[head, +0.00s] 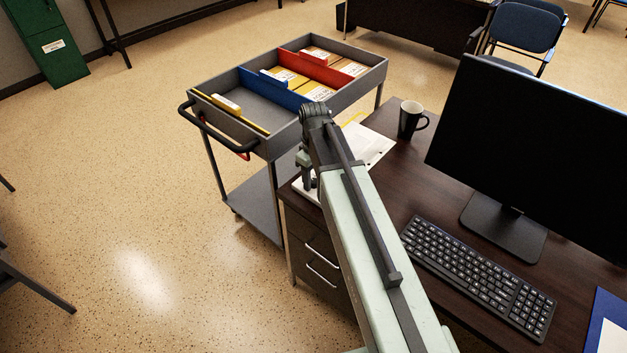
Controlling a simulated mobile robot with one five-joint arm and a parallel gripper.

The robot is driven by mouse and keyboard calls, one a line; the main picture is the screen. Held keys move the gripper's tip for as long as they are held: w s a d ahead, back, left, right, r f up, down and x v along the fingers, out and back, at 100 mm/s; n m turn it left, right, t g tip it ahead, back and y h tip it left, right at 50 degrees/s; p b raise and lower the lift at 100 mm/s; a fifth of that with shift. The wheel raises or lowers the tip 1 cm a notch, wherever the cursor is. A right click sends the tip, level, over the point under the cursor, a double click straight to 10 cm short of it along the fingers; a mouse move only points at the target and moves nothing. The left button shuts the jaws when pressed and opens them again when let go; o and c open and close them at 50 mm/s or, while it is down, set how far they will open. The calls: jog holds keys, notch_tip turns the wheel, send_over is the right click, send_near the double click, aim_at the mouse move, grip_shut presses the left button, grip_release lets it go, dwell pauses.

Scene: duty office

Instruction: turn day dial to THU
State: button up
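No day dial and no THU marking can be made out in the head view. My arm reaches from the bottom of the picture over the dark desk (393,193) toward its far left corner. My gripper (308,185) points down at that corner, close above or beside something white lying there. My arm hides most of this spot. The fingers are small and partly covered, so I cannot tell whether they are open or shut, or whether they touch anything.
A grey trolley (372,78) with folders and red and blue dividers stands beyond the desk corner. White papers (372,150), a black mug (409,120), a keyboard (478,275) and a monitor (545,150) are on the desk. The speckled floor (140,200) at left is mostly clear.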

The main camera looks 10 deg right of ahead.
grip_shut()
jog(key=shift+m, duration=0.4)
jog(key=m, duration=1.6)
jog(key=shift+m, duration=0.3)
jog(key=m, duration=0.6)
jog(key=shift+m, duration=0.3)
